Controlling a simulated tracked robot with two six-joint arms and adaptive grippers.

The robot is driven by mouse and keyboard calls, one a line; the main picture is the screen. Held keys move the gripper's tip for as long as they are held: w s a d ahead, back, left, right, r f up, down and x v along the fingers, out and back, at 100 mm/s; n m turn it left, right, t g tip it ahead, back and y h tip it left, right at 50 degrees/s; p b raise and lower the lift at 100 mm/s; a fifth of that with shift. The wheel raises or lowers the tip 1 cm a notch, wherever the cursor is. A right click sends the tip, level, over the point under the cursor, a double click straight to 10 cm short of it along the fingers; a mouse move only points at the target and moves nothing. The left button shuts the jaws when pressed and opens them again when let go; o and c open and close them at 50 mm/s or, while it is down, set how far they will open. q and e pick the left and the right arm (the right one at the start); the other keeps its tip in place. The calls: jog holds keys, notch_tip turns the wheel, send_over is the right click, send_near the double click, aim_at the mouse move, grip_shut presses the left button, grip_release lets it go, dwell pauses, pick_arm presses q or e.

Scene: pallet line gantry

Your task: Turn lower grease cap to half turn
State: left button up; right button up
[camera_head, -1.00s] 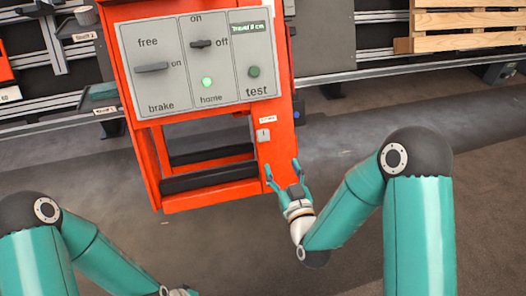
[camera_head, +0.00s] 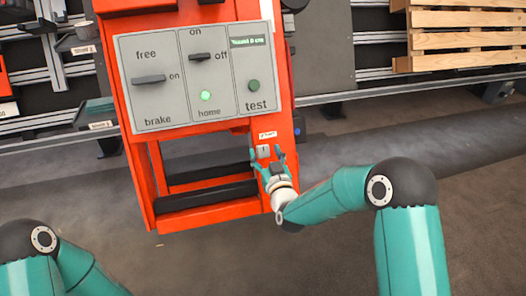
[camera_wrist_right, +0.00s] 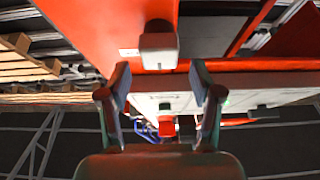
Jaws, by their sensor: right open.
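The lower grease cap appears to be the small grey block (camera_head: 263,151) on the right post of the orange frame (camera_head: 140,185), under a small white label. It also shows in the right wrist view as a pale grey block (camera_wrist_right: 158,50) on the orange face, just beyond the fingertips. My right gripper (camera_head: 267,161) is open in front of the cap, with a finger to either side. In the right wrist view the open right gripper (camera_wrist_right: 160,76) has nothing between its fingers, and a gap to the cap seems to show. My left gripper is out of view.
A grey panel (camera_head: 180,118) above the cap carries switches, a lit green home lamp (camera_head: 206,96) and a test button (camera_head: 254,85). A black bar (camera_head: 205,195) crosses the frame's lower opening. A wooden pallet (camera_head: 465,40) lies at the upper right. The floor to the right is free.

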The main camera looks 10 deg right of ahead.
jog(key=shift+w+a, duration=0.15)
jog(key=shift+w, duration=1.3)
jog(key=c, duration=1.2)
jog(key=shift+o, duration=0.2)
